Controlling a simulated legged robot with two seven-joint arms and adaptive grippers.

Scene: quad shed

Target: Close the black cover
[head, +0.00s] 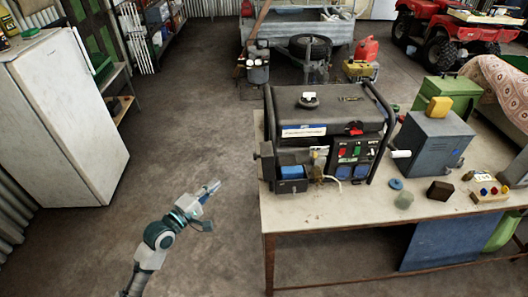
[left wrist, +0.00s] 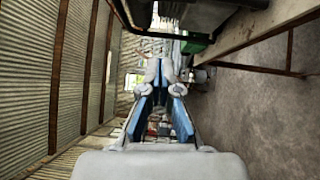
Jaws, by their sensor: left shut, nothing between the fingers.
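A generator in a black tube frame (head: 330,108) stands on the table, with a dark top and a front panel of switches and sockets. A dark flap (head: 267,162) stands upright at its left front, beside a blue part (head: 292,172). I cannot tell for sure whether this flap is the black cover. My left gripper (head: 214,187) is shut and empty, left of the table and apart from the generator. Its fingers also show in the left wrist view (left wrist: 160,68), close together at the tips. My right gripper is not in view.
The pale table (head: 340,215) also holds a grey-blue box (head: 432,142), a green box (head: 447,97), a dark block (head: 440,191) and a button panel (head: 488,193). A white fridge (head: 65,115) stands at left. The floor between fridge and table is clear.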

